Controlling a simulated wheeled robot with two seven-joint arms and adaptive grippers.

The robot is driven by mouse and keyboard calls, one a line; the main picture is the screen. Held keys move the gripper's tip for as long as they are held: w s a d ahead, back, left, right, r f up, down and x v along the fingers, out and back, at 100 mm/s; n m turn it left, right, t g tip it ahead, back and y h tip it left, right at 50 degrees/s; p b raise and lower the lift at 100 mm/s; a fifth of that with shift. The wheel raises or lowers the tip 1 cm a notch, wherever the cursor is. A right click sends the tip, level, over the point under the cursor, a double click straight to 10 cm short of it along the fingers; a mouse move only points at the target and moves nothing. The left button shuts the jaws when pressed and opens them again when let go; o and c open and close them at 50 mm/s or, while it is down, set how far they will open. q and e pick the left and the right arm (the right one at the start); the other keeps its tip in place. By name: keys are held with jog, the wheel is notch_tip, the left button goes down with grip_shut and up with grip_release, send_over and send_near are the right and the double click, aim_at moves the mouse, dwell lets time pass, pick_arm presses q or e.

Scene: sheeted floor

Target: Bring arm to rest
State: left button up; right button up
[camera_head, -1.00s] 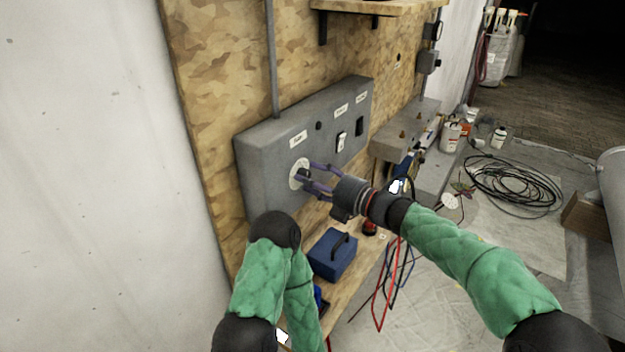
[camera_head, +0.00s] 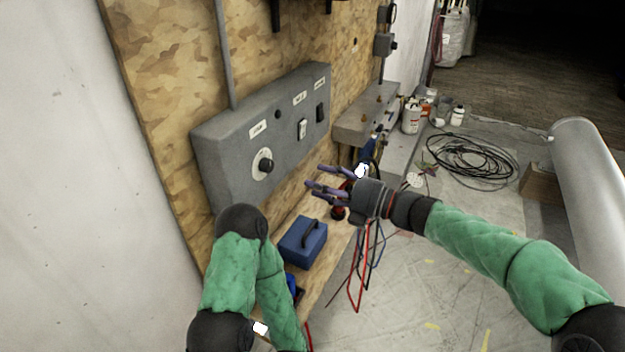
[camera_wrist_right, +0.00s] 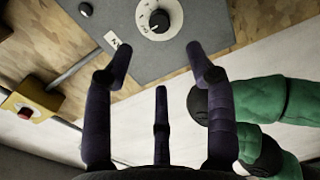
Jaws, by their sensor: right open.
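My right gripper (camera_head: 325,184) is open and empty in front of the wooden board, to the right of and below the dial. Its spread fingers also show in the right wrist view (camera_wrist_right: 160,75). The black knob (camera_head: 265,165) on its white dial sits on the grey control box (camera_head: 225,150), clear of the fingers; the knob shows at the top of the right wrist view (camera_wrist_right: 159,20). My left arm, in a green sleeve, is folded at the bottom left of the head view; its gripper is not visible.
A blue toolbox (camera_head: 302,243) stands on the wooden shelf below the box. Red and dark cables (camera_head: 358,285) hang below my right gripper. Bottles (camera_head: 411,117) and a coiled black cable (camera_head: 470,158) lie farther back. Floor at lower right is fairly open.

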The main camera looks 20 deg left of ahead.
dwell(0.4)
jog(key=w+d+f+m+t+h, duration=0.2)
jog(key=w+d+f+m+t, duration=0.15)
jog(key=f+m, duration=0.35)
jog(key=w+d+f+m+t+h, duration=0.1)
jog(key=w+d+f+m+t, duration=0.25)
jog(key=f, duration=0.55)
jog(key=s+d+f+m+h, duration=0.1)
jog(key=d+f+m+h, duration=0.2)
jog(key=d+f+m, duration=0.45)
jog(key=s+d+f+m+h, duration=0.1)
jog(key=d+f+m+h, duration=0.3)
jog(key=f, duration=0.7)
jog(key=s+d+f+m+g+h, duration=0.1)
jog(key=s+d+f+m+g, duration=0.1)
jog(key=s+d+f+m, duration=0.4)
jog(key=s+d+f+m+g+h, duration=0.2)
jog(key=s+f+m, duration=0.2)
jog(key=s+f, duration=0.45)
jog(key=s+d+f+m+g, duration=0.2)
jog(key=s, duration=0.5)
jog(key=s+d+f+m+g+h, duration=0.1)
jog(key=s+f+m+g, duration=0.1)
jog(key=s, duration=0.5)
jog(key=shift+s+d+f+m, duration=0.15)
jog(key=shift+d+f+m, duration=0.25)
jog(key=shift+f+m, duration=0.35)
jog(key=shift+o, duration=0.4)
jog(key=shift+r, duration=0.1)
